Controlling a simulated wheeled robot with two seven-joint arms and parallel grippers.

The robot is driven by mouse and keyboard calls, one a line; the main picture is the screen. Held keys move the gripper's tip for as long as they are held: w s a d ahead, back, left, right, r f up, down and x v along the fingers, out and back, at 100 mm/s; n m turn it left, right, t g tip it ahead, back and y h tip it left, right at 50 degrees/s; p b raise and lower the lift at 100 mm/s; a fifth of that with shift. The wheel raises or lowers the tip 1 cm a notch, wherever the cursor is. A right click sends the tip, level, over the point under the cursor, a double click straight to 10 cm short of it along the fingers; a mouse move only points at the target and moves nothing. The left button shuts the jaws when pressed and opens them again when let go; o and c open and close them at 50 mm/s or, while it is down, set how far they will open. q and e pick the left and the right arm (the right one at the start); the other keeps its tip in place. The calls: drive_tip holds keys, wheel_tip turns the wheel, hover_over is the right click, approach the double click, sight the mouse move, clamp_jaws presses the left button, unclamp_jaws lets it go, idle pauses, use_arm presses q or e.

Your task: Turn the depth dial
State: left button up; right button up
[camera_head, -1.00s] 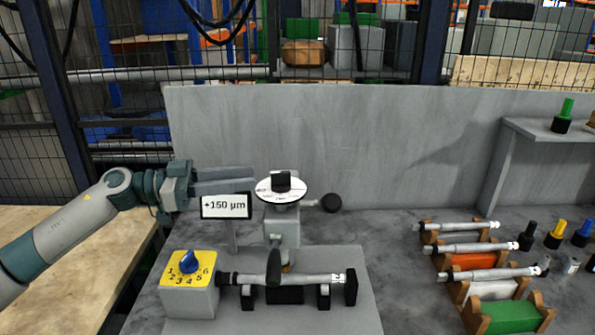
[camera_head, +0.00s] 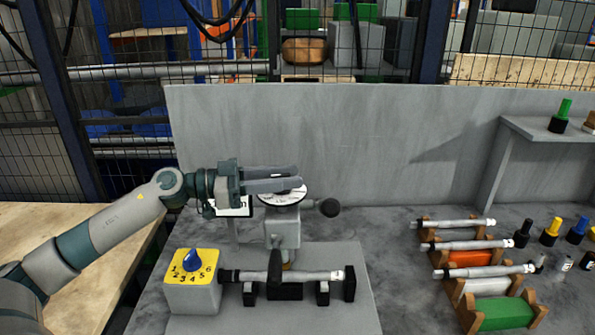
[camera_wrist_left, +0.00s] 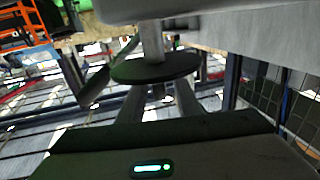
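The depth dial (camera_head: 283,197) is a white marked disc with a black knob, on top of the grey grinder column. My left gripper (camera_head: 284,178) reaches in from the left at the knob's height. Its two fingers are apart, and the knob is mostly hidden by them. In the left wrist view, the dial's disc (camera_wrist_left: 155,68) shows dark, with the fingers (camera_wrist_left: 158,100) spread on either side of the knob. I cannot tell if they touch it. The display (camera_head: 236,207) beside the dial is mostly covered by my left wrist, its reading hidden. My right gripper is not in view.
A yellow selector box (camera_head: 194,284) with a blue knob stands at front left. A shaft (camera_head: 310,276) lies across the grinder's front. A black handwheel (camera_head: 329,208) sticks out right of the column. Racked shafts (camera_head: 470,246) and several small bottles stand at right.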

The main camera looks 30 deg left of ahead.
use_arm(q)
drive_tip(key=shift+p+x, duration=0.5)
drive_tip(key=shift+x, duration=0.9)
clamp_jaws()
